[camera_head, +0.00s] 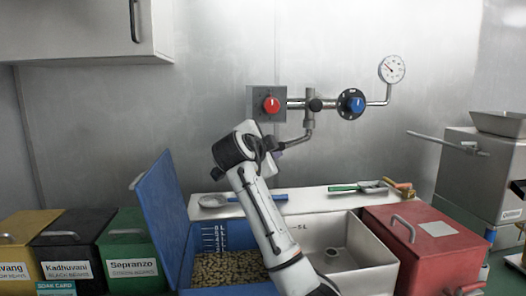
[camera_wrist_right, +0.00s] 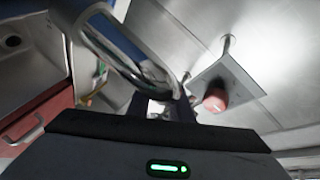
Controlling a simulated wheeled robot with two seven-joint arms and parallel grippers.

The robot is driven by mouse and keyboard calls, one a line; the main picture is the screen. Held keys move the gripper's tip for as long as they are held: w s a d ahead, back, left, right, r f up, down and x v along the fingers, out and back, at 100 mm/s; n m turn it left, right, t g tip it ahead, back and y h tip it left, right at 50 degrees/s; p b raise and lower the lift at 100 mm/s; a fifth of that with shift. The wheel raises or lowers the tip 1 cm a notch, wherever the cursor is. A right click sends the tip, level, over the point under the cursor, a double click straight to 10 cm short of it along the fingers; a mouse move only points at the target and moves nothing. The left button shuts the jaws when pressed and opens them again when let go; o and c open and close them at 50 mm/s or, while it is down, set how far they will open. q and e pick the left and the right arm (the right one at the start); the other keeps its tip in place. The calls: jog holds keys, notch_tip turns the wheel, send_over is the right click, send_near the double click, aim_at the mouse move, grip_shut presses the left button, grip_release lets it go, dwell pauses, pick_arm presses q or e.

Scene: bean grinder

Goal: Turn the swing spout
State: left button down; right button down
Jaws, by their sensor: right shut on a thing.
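The swing spout (camera_head: 296,141) is a grey pipe that drops from the wall fitting between the red and blue knobs and bends toward the left. Its outer end points over the back of the counter, above the white ledge. My right gripper (camera_head: 275,147) is at that outer end and shut on it; the fingers are small and partly hidden by my wrist. In the right wrist view the spout (camera_wrist_right: 120,52) shows as a blurred, curved metal pipe running to my right gripper (camera_wrist_right: 172,106). My left gripper is not in view.
A red knob (camera_head: 271,105) and blue knob (camera_head: 355,104) flank the spout's fitting, with a gauge (camera_head: 392,69) at right. Below are an open blue bin (camera_head: 160,205) of beans, a steel sink (camera_head: 372,250), a red box (camera_head: 425,232) and a scoop (camera_head: 213,201).

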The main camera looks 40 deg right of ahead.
jog(key=shift+f, duration=0.15)
jog(key=c, duration=1.6)
grip_release()
jog(key=b+v, duration=0.1)
jog(key=v, duration=0.9)
jog(key=shift+a+b, duration=0.15)
jog(key=shift+b, duration=0.2)
